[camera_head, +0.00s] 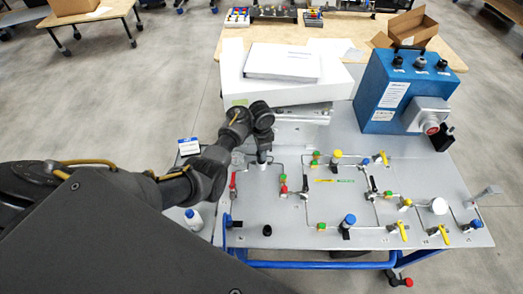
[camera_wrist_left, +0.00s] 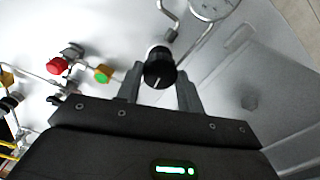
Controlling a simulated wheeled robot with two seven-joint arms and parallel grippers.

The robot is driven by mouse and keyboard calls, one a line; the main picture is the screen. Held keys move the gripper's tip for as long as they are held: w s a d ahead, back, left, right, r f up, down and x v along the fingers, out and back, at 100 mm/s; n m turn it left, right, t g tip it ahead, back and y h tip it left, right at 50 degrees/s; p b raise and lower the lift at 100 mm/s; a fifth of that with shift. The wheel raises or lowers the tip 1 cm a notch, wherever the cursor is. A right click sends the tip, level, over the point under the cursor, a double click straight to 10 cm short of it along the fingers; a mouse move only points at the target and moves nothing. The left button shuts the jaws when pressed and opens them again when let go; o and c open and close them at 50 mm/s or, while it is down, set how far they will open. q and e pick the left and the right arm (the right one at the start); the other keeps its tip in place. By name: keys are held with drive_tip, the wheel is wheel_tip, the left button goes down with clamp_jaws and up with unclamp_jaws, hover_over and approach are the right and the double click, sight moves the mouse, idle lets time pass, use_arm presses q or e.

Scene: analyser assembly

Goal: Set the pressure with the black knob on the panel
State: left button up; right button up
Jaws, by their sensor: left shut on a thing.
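The black knob (camera_wrist_left: 159,70) shows in the left wrist view, with a white line on its face. It stands on the light grey panel (camera_head: 290,215). My left gripper (camera_wrist_left: 159,80) is shut on the knob, one finger on each side of it. In the head view my left gripper (camera_head: 262,150) reaches down to the upper left part of the panel, and it and the wrist largely hide the knob. A round gauge (camera_wrist_left: 212,8) is partly in view at the top of the left wrist view. My right gripper is not in view.
The panel carries thin pipes and several valves with coloured handles, among them a red one (camera_head: 233,184) close to my left wrist. A white case (camera_head: 283,75) and a blue box (camera_head: 402,90) stand behind. A small bottle (camera_head: 193,219) stands left of the panel.

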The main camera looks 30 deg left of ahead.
use_arm(q)
drive_tip(key=m, duration=0.6)
drive_tip(key=shift+m, duration=2.5)
drive_tip(key=o, duration=1)
